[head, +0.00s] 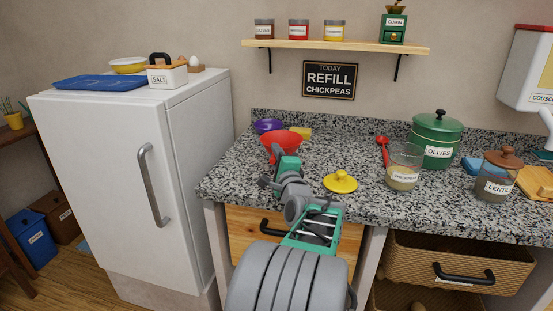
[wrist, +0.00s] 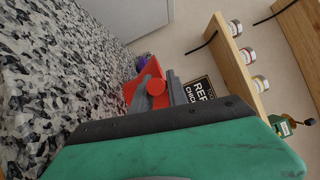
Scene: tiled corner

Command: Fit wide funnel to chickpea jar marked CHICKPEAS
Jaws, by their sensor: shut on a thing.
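The red funnel (head: 283,139), its wide mouth up, is at the counter's left end in the head view. My gripper (head: 273,164) is shut on it, low on its near side. In the wrist view, the red funnel (wrist: 146,80) shows between the grey fingers of my gripper (wrist: 157,88). Whether the funnel touches the counter is unclear. The chickpea jar (head: 403,174) is clear, upright and lidless, with pale contents low inside and a white label. It stands on the counter right of my gripper. A yellow knobbed lid (head: 340,182) lies left of the jar.
A purple bowl-like thing (head: 268,125) and a yellow block (head: 300,132) lie behind the funnel. A red spoon (head: 383,150), green OLIVES pot (head: 437,138) and LENTILS jar (head: 494,180) surround the chickpea jar. A shelf (head: 335,46) hangs above.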

